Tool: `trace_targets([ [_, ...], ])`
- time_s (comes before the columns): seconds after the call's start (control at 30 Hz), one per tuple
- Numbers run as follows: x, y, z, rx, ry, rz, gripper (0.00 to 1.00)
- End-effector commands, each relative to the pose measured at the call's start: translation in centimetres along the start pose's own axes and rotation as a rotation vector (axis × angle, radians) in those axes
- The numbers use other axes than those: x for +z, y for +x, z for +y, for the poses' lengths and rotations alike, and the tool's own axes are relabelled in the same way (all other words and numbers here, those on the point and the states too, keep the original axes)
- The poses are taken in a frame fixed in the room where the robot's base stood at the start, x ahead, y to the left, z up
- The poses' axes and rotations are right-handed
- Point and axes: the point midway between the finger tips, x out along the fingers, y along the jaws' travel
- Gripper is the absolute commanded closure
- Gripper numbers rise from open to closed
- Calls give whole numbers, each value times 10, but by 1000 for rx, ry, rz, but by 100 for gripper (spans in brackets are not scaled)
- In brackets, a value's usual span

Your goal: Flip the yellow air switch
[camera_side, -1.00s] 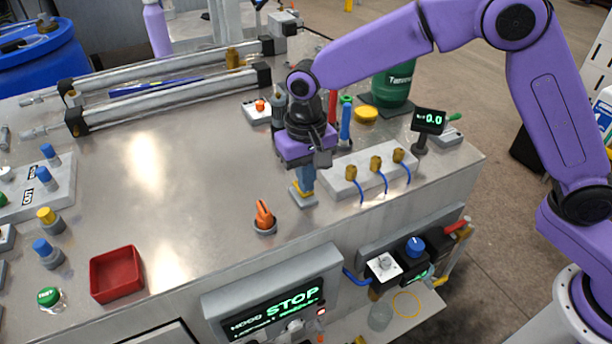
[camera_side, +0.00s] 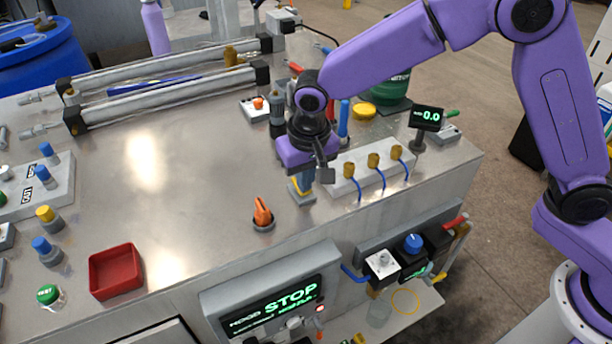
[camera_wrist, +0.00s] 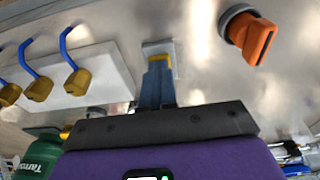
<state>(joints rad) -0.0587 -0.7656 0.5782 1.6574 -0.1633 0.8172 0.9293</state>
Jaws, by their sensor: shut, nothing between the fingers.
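The yellow air switch (camera_side: 295,186) is a small yellow part on a grey base (camera_side: 302,198) near the front edge of the steel table. My gripper (camera_side: 305,183) points down right over it, with its blue fingers shut and holding nothing. The fingers hide part of the switch, so its lever position is unclear. In the wrist view, the grey base (camera_wrist: 158,45) and a bit of yellow (camera_wrist: 159,57) show just beyond the fingertips (camera_wrist: 158,66). The fingertips are at or very near the yellow part; I cannot tell whether they touch it.
An orange rotary knob (camera_side: 262,213) stands close to the left of the switch. A white block (camera_side: 345,185) with brass fittings and blue hoses is close on the right. A small display (camera_side: 427,117) stands behind it. A red tray (camera_side: 116,271) lies at left; the table middle is clear.

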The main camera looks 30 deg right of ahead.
Motion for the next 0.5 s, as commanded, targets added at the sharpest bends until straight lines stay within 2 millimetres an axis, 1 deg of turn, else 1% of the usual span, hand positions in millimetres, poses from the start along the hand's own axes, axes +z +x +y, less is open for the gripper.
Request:
trace_targets([
  [0.03,-12,7,6,0,9,15,100],
  [0.1,-15,7,7,0,11,16,100],
  [0.5,-18,4,6,-4,14,20,100],
])
